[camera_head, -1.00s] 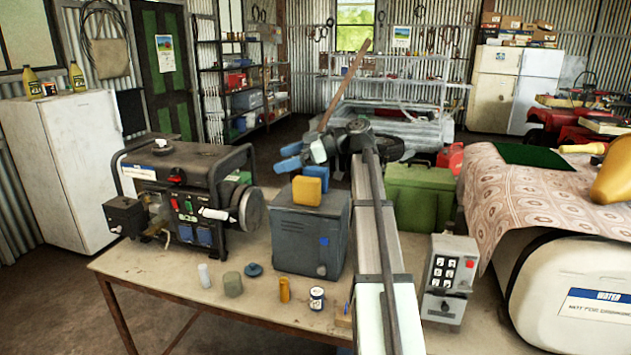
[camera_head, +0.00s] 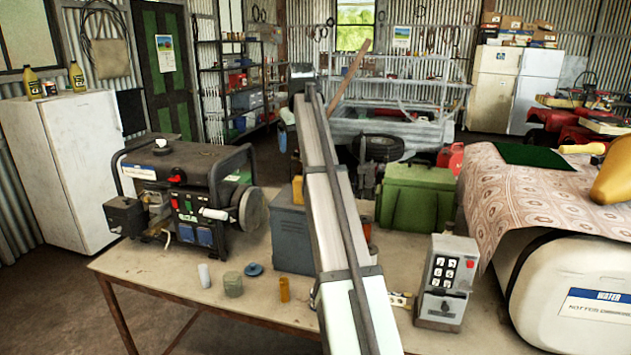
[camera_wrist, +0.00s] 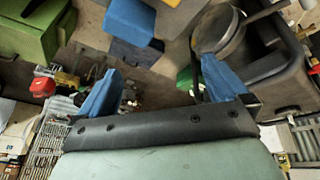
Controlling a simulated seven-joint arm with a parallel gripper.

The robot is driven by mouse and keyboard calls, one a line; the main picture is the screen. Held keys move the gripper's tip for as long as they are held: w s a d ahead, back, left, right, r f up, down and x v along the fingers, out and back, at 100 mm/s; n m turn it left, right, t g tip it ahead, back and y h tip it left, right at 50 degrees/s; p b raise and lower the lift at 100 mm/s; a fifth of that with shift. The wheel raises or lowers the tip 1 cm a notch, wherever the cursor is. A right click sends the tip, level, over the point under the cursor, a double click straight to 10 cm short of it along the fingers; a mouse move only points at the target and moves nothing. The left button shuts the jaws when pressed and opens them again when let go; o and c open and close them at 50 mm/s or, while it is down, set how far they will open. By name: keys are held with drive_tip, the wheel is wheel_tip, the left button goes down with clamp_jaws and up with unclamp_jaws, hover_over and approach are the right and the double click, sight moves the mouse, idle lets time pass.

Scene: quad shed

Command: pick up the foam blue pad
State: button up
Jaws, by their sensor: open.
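The blue pad (camera_wrist: 130,20) shows at the top of the wrist view as a bright blue block, with a darker blue face just below it. In the head view my arm hides it; only a strip of a yellow block (camera_head: 297,189) shows on the grey-blue box (camera_head: 291,238). My gripper (camera_wrist: 158,64) is open, its two blue fingers wide apart with nothing between them. The pad lies beyond the fingertips, nearer the left finger in the wrist view, and apart from them. In the head view my arm covers most of the gripper.
A generator (camera_head: 185,195) stands left of the box and a green case (camera_head: 416,196) right of it. A keypad unit (camera_head: 447,280) stands at the table's right front. Small items, including a yellow cylinder (camera_head: 284,289), line the front of the table (camera_head: 180,278).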

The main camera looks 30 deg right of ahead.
drive_tip(key=d+f+m, duration=0.1)
drive_tip(key=f+m, duration=0.1)
drive_tip(key=m, duration=0.1)
drive_tip(key=d+f+m+h, duration=0.1)
drive_tip(key=d+f+m, duration=0.1)
drive_tip(key=f, duration=0.1)
drive_tip(key=d+f+m+g, duration=0.1)
drive_tip(key=d+f+m, duration=0.1)
drive_tip(key=m, duration=0.1)
drive_tip(key=shift+w+d+f+m+h, duration=0.1)
drive_tip(key=shift+w+f+m+h, duration=0.2)
drive_tip(key=shift+w+f, duration=0.1)
drive_tip(key=shift+s+x, duration=0.2)
drive_tip(key=shift+x, duration=2.45)
drive_tip(key=c, duration=0.8)
drive_tip(key=shift+o, duration=0.2)
drive_tip(key=shift+r, duration=0.1)
